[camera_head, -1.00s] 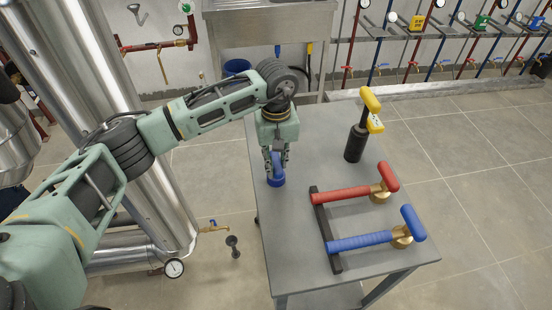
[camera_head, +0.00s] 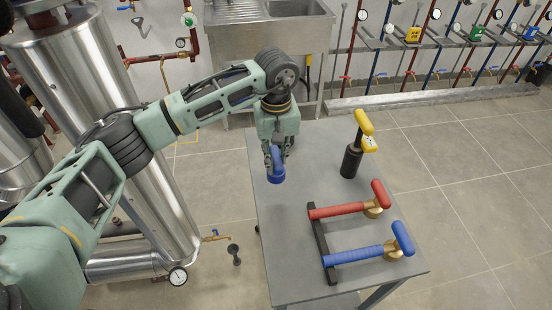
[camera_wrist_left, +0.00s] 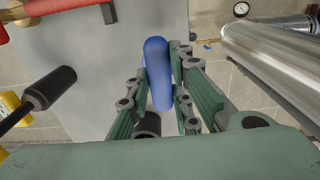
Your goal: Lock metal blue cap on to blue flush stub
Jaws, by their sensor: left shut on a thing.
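The cap looks slightly clear of the tabletop, though the gap is hard to judge. In the left wrist view the blue cap (camera_wrist_left: 158,72) stands between the two fingers of my left gripper (camera_wrist_left: 164,88). I cannot pick out the blue flush stub for certain. My right gripper is not in view.
The grey table (camera_head: 285,235) carries a red-handled tool (camera_head: 338,210), a blue-handled tool (camera_head: 355,256) and a black cylinder with a yellow handle (camera_head: 351,162). Steel tanks (camera_head: 85,65) stand at the left, with a small blue-handled valve (camera_head: 214,235) and a gauge (camera_head: 178,276) below.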

